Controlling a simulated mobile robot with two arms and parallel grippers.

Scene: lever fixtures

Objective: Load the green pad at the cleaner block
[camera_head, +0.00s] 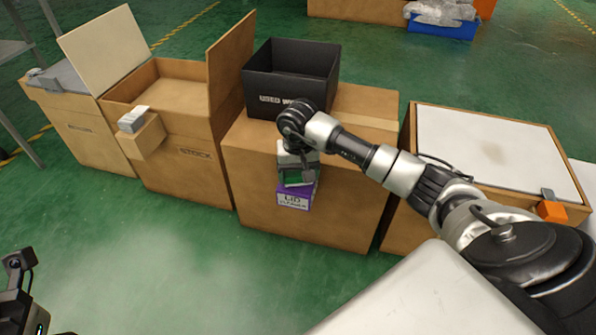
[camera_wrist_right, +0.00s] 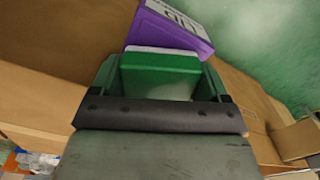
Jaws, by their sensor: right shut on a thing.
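The green pad (camera_wrist_right: 160,76) is between the fingers of my right gripper (camera_wrist_right: 158,85), a green block with a pale far edge. In the head view my right gripper (camera_head: 298,177) is shut on it, in front of the middle carton, with a bit of green (camera_head: 293,178) showing. The purple cleaner block (camera_head: 294,197), lettered "LID CLEANER", is on the carton's front just below the gripper. It also shows just past the pad in the wrist view (camera_wrist_right: 175,24); I cannot tell whether they touch. My left gripper is out of view; only a dark part of my left arm shows bottom left.
A black bin (camera_head: 290,75) lettered "USED" stands on the middle carton (camera_head: 290,222). Left is an open carton marked "STOCK" (camera_head: 185,170) with white pieces (camera_head: 132,119) on its front ledge. Right is a white-topped box (camera_head: 490,145) with an orange block (camera_head: 551,211). The green floor in front is clear.

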